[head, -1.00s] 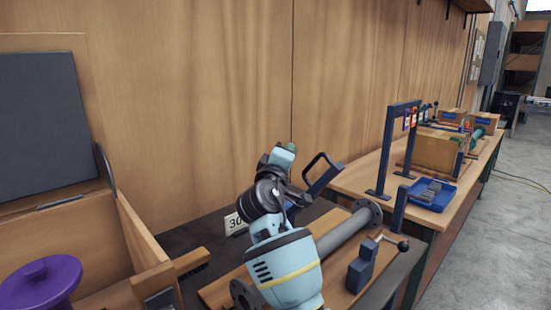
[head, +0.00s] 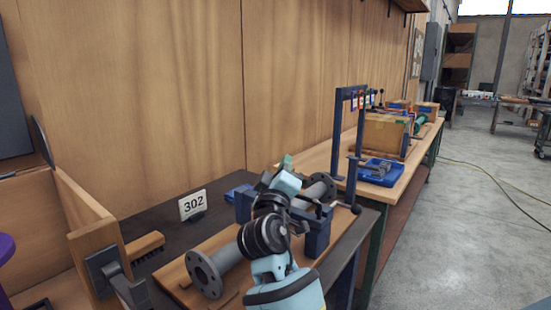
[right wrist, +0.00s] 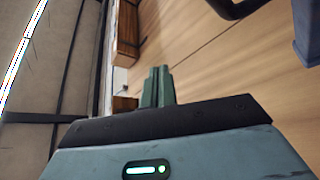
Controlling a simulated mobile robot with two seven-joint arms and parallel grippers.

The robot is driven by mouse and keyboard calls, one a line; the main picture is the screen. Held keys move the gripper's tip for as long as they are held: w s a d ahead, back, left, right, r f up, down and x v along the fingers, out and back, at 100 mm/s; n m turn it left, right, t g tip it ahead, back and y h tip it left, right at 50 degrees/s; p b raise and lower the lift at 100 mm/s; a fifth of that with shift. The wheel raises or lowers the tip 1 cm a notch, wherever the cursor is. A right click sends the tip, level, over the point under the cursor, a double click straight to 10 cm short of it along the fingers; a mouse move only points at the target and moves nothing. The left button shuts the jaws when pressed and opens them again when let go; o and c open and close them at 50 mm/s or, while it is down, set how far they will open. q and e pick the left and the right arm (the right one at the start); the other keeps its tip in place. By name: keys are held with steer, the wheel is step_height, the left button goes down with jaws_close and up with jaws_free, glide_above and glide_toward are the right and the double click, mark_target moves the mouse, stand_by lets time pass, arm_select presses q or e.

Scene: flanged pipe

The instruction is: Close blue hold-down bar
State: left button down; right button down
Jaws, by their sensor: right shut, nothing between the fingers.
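The pipe clamp's front blue block (head: 318,238) stands on a wooden board, with another blue part (head: 243,205) on the far side of the grey flanged pipe (head: 226,258). My right arm hides much between them, so I cannot tell how the hold-down bar lies. A dark lever with a black ball knob (head: 355,209) sticks out at the right. My right gripper (head: 286,161) is over the clamp, its tips pointing away. The right wrist view shows its green fingers (right wrist: 157,87) together and empty, apart from a dark loop handle (right wrist: 238,9) and a blue part (right wrist: 306,32).
An open wooden box (head: 85,215) is at the left. A tall blue frame (head: 338,130) and a blue tray (head: 381,172) are on the farther bench.

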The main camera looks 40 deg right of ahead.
steer(key=shift+s+d+f+b, duration=0.1)
steer(key=shift+s+f+b, duration=0.15)
steer(key=shift+s+f, duration=0.35)
steer(key=shift+s+f+b, duration=0.25)
steer(key=shift+f, duration=0.6)
steer(key=b+v, duration=0.1)
steer(key=v, duration=0.6)
steer(key=shift+s+a+f+b, duration=0.15)
steer(key=shift+s+a+b, duration=0.05)
steer(key=shift+a+b, duration=0.1)
